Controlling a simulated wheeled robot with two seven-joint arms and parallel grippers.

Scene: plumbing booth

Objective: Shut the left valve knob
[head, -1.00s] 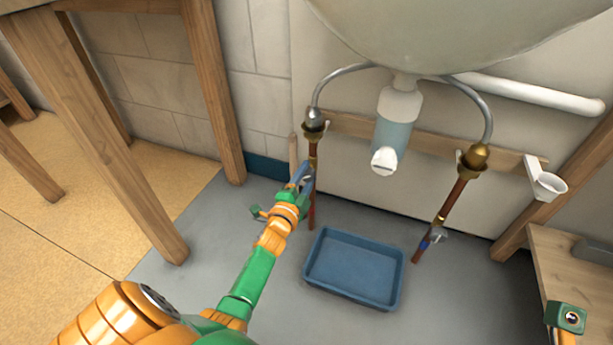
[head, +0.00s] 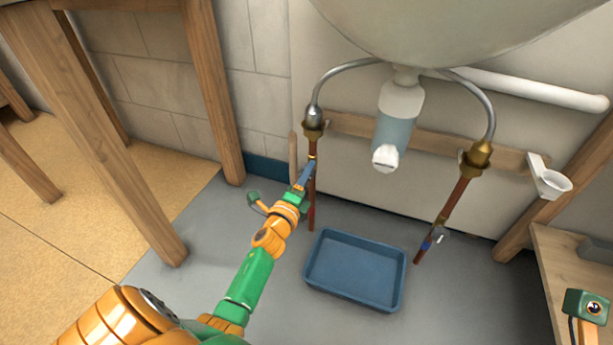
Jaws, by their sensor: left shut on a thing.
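The left copper pipe (head: 312,150) runs down from a brass fitting under the sink. My left gripper (head: 305,178) is at this pipe, about halfway down it. Its fingers are shut on the left valve knob, which they and the wrist mostly hide. The right copper pipe (head: 452,205) carries another valve knob (head: 438,236) low down, with nothing touching it.
A blue tray (head: 354,307) lies on the grey floor between the pipes. The sink bowl (head: 450,30) and a clear trap bottle (head: 398,118) hang above. A wooden table (head: 125,170) stands at left and a low bench (head: 560,275) at right.

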